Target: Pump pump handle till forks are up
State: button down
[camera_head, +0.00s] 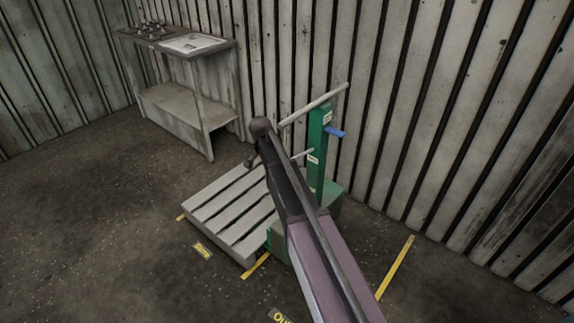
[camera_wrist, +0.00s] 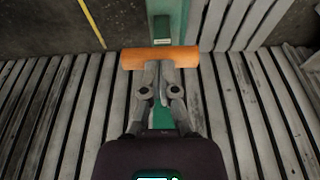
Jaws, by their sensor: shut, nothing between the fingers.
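A green pallet stacker stands against the wall, with an upright green post (camera_head: 318,150). A long grey bar (camera_head: 320,102) slants from its top, a blue lever (camera_head: 335,132) sticks out to the right, and a shorter grey rod (camera_head: 302,154) sits lower. In the wrist view an orange crossbar (camera_wrist: 186,58) lies across the green post (camera_wrist: 172,22). I cannot tell which part is the pump handle. My gripper (camera_wrist: 156,68) is shut and empty, its fingertips overlapping the orange bar; contact is unclear. In the head view my arm hides the gripper's tips. The forks are not visible.
A slatted grey pallet (camera_head: 215,207) lies low in front of the stacker. Yellow floor marks (camera_head: 395,268) surround the stacker. The corrugated wall is close behind; the floor at left is clear.

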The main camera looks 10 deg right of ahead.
jog(key=s+a+f+b+x, duration=0.1)
jog(key=a+b+x, duration=0.1)
jog(key=b+x, duration=0.8)
jog(key=d+p+v, duration=0.1)
jog(key=p+v, duration=0.3)
jog(key=w+p+v, duration=0.1)
jog(key=p+v, duration=0.3)
jog(key=p, duration=0.1)
jog(key=d+p+v, duration=0.1)
jog(key=p+v, duration=0.3)
jog(key=v, duration=0.1)
jog(key=shift+w+d+r+p, duration=0.2)
jog(key=shift+d+r+p, duration=0.15)
jog(key=shift+r, duration=0.1)
jog(key=shift+f, duration=0.15)
jog(key=s+a+f+b+x, duration=0.1)
jog(key=s+a+b+x, duration=0.1)
jog(key=b+x, duration=1.15)
jog(key=p+v, duration=0.4)
jog(key=w+d+p+v, duration=0.1)
jog(key=p+v, duration=0.4)
jog(key=w+d+p+v, duration=0.1)
jog(key=p+v, duration=0.3)
jog(key=v, duration=0.1)
jog(key=shift+r, duration=0.4)
jog(key=shift+f, duration=0.15)
dwell(3.2)
